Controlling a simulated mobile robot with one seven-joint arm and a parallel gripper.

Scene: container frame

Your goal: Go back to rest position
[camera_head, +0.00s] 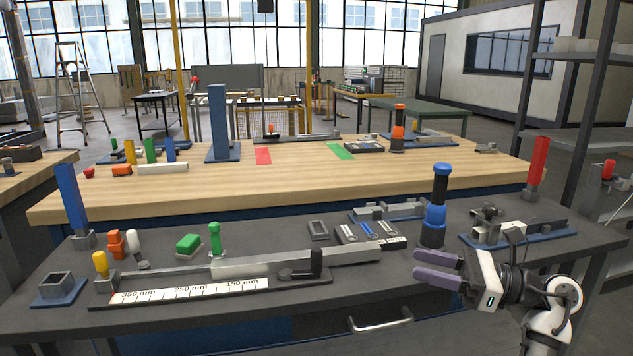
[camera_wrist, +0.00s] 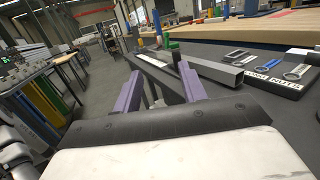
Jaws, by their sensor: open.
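My gripper (camera_head: 438,267) is at the right of the dark near bench in the head view, held above its front part. Its two purple fingers point left and are apart, with nothing between them. In the wrist view the open fingers of my gripper (camera_wrist: 153,92) point along the bench towards the long grey rail (camera_head: 300,262). The blue-and-black cylinder (camera_head: 434,212) stands upright just behind my gripper in the head view. I cannot tell whether they touch, but they look apart.
The near bench holds a ruler scale (camera_head: 190,291), a green block (camera_head: 188,243), a tray of wrenches (camera_head: 370,235) and a vice-like fixture (camera_head: 490,225). A tall red bar (camera_head: 537,162) stands at the right back. A wooden bench (camera_head: 300,170) lies behind.

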